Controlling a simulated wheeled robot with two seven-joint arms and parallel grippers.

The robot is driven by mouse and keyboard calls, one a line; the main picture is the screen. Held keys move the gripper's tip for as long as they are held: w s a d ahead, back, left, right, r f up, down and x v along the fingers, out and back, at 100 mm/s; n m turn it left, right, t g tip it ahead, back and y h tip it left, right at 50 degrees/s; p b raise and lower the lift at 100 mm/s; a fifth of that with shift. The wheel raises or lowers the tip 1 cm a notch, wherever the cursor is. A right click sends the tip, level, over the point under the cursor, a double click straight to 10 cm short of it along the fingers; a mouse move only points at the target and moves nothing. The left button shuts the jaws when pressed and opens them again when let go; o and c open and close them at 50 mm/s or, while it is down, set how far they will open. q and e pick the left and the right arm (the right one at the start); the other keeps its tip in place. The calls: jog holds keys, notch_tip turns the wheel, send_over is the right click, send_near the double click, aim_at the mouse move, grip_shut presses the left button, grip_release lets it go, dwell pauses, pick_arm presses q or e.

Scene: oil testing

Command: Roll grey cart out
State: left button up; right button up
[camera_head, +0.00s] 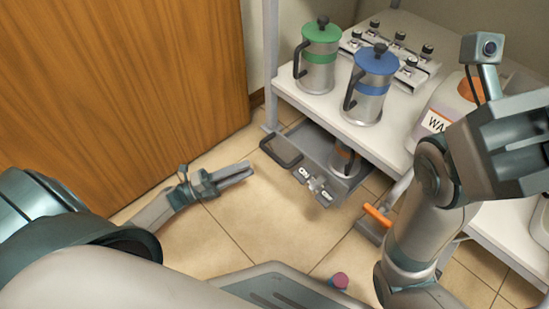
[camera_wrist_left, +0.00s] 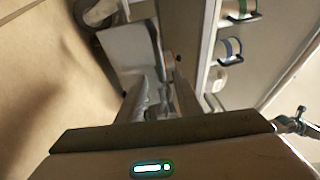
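The grey cart (camera_head: 318,143) is a low grey tray partly under the white table, with its front end out over the tiled floor. It has a black frame like a handle (camera_head: 281,151) at its near left corner. My left gripper (camera_head: 246,171) is to the left of the cart, low over the floor, apart from it and apparently empty. Its fingers lie close together; the gap is unclear. In the left wrist view, a pale grey panel, probably the cart (camera_wrist_left: 128,50), lies beyond my fingers (camera_wrist_left: 167,85). My right gripper (camera_head: 512,140) is at the right edge, its fingertips not clear.
The white table (camera_head: 385,140) carries a green-lidded pot (camera_head: 318,70), a blue-lidded pot (camera_head: 367,100) and a labelled jug (camera_head: 440,115). An orange-handled part (camera_head: 377,215) is below it. A wooden door (camera_head: 120,90) stands at left. Floor (camera_head: 260,220) between is mostly free.

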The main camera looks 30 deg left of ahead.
aim_at(275, 155)
pick_arm(q)
jog(key=b+x, duration=0.2)
jog(key=x, duration=0.9)
jog(key=shift+b, duration=0.4)
grip_shut()
